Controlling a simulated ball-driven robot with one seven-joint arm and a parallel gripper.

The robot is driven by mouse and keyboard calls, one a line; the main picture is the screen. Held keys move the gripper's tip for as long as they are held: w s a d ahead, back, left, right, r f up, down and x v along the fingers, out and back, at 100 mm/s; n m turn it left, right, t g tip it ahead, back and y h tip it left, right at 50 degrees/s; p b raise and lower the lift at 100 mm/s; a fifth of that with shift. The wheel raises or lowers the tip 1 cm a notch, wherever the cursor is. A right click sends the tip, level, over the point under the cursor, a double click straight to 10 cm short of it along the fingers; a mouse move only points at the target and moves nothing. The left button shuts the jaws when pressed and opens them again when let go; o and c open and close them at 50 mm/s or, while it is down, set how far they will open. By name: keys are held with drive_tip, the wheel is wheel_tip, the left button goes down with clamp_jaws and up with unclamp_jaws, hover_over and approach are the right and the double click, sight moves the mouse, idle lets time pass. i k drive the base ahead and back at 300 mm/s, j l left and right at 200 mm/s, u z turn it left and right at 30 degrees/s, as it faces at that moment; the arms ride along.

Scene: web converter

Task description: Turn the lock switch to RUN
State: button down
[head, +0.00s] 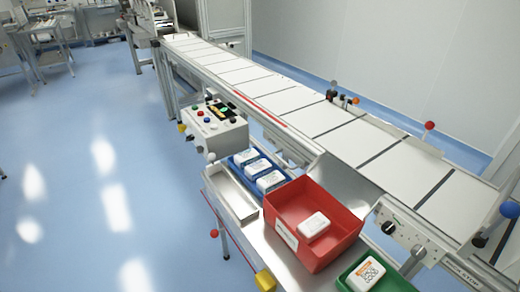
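My gripper is not in view. No RUN label can be read, and I cannot tell which control is the lock switch. A pale panel (408,236) on the near side of the conveyor, at right, carries a black rotary knob (388,227) and another dark knob (418,250). Their settings are too small to read. A grey control box (222,138) stands left of the conveyor, with several coloured buttons and a small dark display on its sloped top.
A long conveyor (325,118) runs from back left to front right. Below it, a bench holds a red bin (332,202) with a white pack, a blue tray (238,160), a metal tray (231,196) and a green tray (402,281). Blue floor (75,190) at left is clear.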

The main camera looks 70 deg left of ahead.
sight(181, 128)
drive_tip(key=u, duration=2.1)
drive_tip(key=i+j, duration=0.95)
drive_tip(key=i+j+u, duration=0.15)
drive_tip(key=i+j, duration=0.8)
